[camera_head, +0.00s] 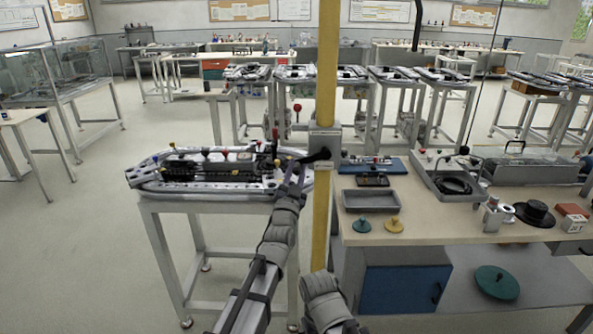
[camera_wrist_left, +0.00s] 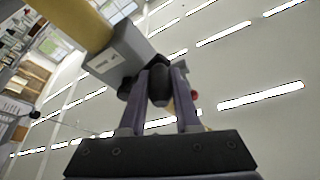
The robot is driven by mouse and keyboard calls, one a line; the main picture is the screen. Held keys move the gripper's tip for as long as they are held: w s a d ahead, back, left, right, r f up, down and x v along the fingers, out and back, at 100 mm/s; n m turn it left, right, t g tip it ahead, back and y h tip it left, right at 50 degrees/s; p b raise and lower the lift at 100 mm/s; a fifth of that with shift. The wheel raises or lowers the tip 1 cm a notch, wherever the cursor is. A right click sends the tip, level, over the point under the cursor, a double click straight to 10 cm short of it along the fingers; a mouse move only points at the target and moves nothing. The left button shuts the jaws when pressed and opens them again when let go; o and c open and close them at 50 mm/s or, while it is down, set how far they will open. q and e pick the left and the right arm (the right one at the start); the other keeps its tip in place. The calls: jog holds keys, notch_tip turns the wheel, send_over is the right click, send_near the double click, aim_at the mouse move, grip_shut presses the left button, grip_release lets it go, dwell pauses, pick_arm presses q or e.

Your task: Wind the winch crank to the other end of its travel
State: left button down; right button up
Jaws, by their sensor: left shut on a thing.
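The winch is a grey metal box (camera_head: 325,140) clamped on an upright yellow post (camera_head: 327,60). Its crank has a black handle (camera_head: 317,156), seen beside the lower part of the box. My left gripper (camera_head: 300,164) reaches up from below and is at this handle. In the left wrist view the gripper's two fingers (camera_wrist_left: 160,90) are shut on the black crank handle (camera_wrist_left: 159,78), with the grey winch box (camera_wrist_left: 122,52) just behind and to the left. The crank arm itself is mostly hidden. My right gripper does not show.
A ring-track table (camera_head: 160,185) stands left of the post. Open floor lies at the left.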

pick_arm(q)
jog(key=shift+r, duration=0.1)
jog(key=shift+a+r+m+h+p, duration=0.15)
jog(key=shift+r+m+h+p, duration=0.25)
jog(key=shift+r+m+p, duration=0.35)
notch_tip(320, 180, up, 4)
jog(key=m+g+h+p, duration=0.1)
jog(key=m+p, duration=0.2)
jog(key=m+g+h+p, duration=0.1)
jog(key=m+p, duration=0.2)
jog(key=p, duration=0.1)
jog(key=shift+r+m, duration=0.1)
jog(key=shift+m, duration=0.25)
jog(key=shift+w+d+r+m+g+h+p, duration=0.1)
jog(key=shift+d+r+m+g+p, duration=0.35)
jog(key=shift+d+r+m+p, duration=1)
jog(key=shift+w+d+r+m+g+h+p, duration=0.1)
jog(key=shift+d+r+m+g+p, duration=0.6)
jog(key=shift+p, duration=1.35)
jog(key=shift+d+r+m+g+h+p, duration=0.1)
jog(key=shift+d+r+m+g+p, duration=0.15)
jog(key=shift+d+r+m+p, duration=0.95)
jog(key=shift+d+f+n+p, duration=0.25)
jog(key=shift+n+p, duration=0.1)
jog(key=shift+p, duration=0.25)
